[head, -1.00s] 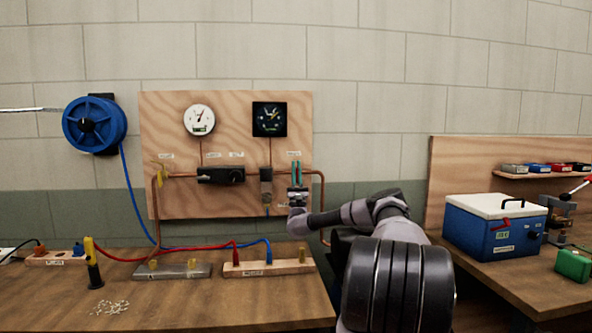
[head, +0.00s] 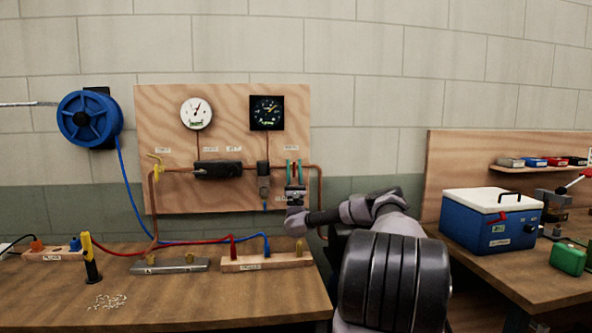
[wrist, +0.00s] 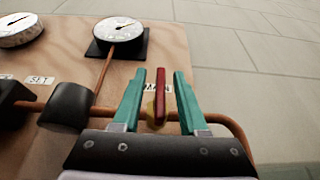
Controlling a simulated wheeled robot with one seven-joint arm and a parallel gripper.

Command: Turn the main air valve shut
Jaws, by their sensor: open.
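The main air valve shows in the wrist view as a red lever (wrist: 160,96) with a brass-coloured body partly visible behind it. It sits on the copper pipe under a partly covered label that seems to read MAIN. The lever stands roughly upright, across the pipe. My gripper (wrist: 159,98) has two teal fingers, open, one on each side of the lever, with visible gaps. In the head view my gripper (head: 293,172) is at the right part of the wooden board (head: 225,110), where its fingers mostly hide the valve.
Two gauges (head: 196,114) hang above the copper pipe. A dark regulator (head: 218,169) and a yellow valve (head: 156,166) are further left. Below is a bench (head: 190,295) with hoses and manifolds. A blue box (head: 490,225) stands on the right bench.

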